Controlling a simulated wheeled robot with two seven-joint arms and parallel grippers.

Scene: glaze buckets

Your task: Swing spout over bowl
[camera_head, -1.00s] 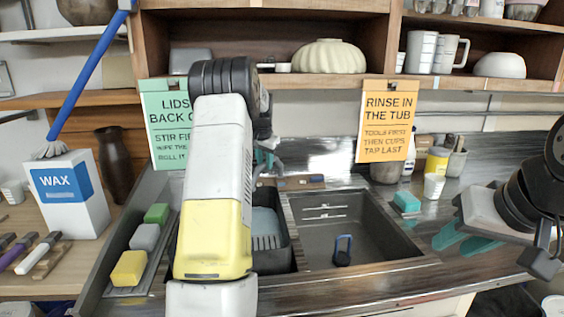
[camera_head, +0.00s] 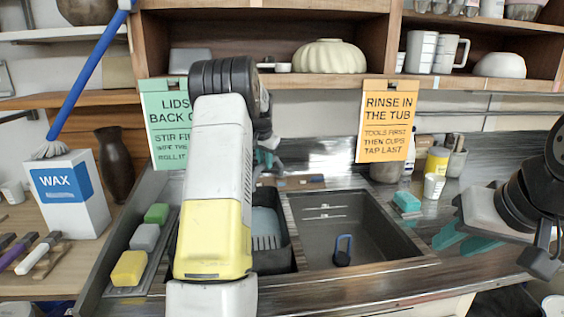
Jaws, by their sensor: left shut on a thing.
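My left arm stands across the middle of the view. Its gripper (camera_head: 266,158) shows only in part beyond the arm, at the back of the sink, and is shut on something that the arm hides. I cannot make out the spout; it is probably behind my left arm and gripper. The right sink bowl (camera_head: 375,235) is dark and open, with a blue-handled black piece (camera_head: 343,250) inside it. The left bowl (camera_head: 283,225) is partly covered by my arm and holds a grey-blue item.
Yellow, grey and green blocks (camera_head: 145,236) lie on a strip left of the sink. A teal block (camera_head: 407,201) and a white cup (camera_head: 434,186) stand on the right counter. An orange sign (camera_head: 386,120) hangs behind. A WAX box (camera_head: 68,195) stands at left.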

